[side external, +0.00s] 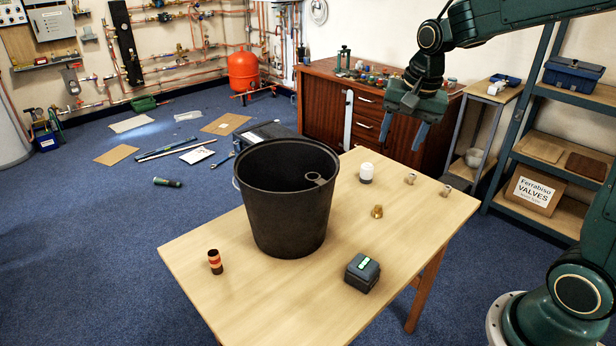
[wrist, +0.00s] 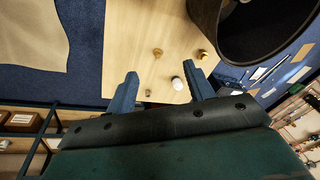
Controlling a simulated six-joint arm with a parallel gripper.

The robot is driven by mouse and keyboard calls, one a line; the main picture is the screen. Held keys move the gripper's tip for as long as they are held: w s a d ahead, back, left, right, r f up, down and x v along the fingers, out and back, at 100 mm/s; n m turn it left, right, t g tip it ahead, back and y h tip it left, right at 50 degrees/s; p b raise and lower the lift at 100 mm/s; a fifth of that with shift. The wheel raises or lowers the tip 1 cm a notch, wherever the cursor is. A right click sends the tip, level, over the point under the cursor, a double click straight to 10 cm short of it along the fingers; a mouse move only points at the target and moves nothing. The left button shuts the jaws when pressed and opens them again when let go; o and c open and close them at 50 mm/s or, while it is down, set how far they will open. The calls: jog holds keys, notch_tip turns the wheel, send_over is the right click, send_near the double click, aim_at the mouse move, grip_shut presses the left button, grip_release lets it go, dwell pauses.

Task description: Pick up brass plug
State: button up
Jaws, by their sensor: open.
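The brass plug (side external: 377,211) stands on the wooden table to the right of the black bucket, in the side external view. Nothing hides the plug in the side external view.
The black bucket (side external: 283,213) is the tallest thing on the table (side external: 310,300). A white-capped piece (side external: 366,173) and small fittings (side external: 410,178) (side external: 445,191) stand near the plug. A dark box with a green top (side external: 362,272) is in front. A copper cylinder (side external: 215,262) stands at left.

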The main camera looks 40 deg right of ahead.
jog(key=w+d+f+m+g, duration=0.1)
jog(key=w+d+f+m, duration=0.45)
jog(key=f, duration=0.25)
jog(key=m+g, duration=0.2)
jog(key=m, duration=0.2)
send_over(379, 207)
notch_tip(379, 207, down, 10)
jog(key=shift+r+y, duration=0.2)
jog(key=shift+y, duration=0.1)
jog(key=shift+f, duration=0.1)
jog(key=shift+f, duration=4.2)
jog(key=shift+w+f, duration=0.1)
jog(key=shift+f, duration=2.5)
jog(key=c, duration=1.1)
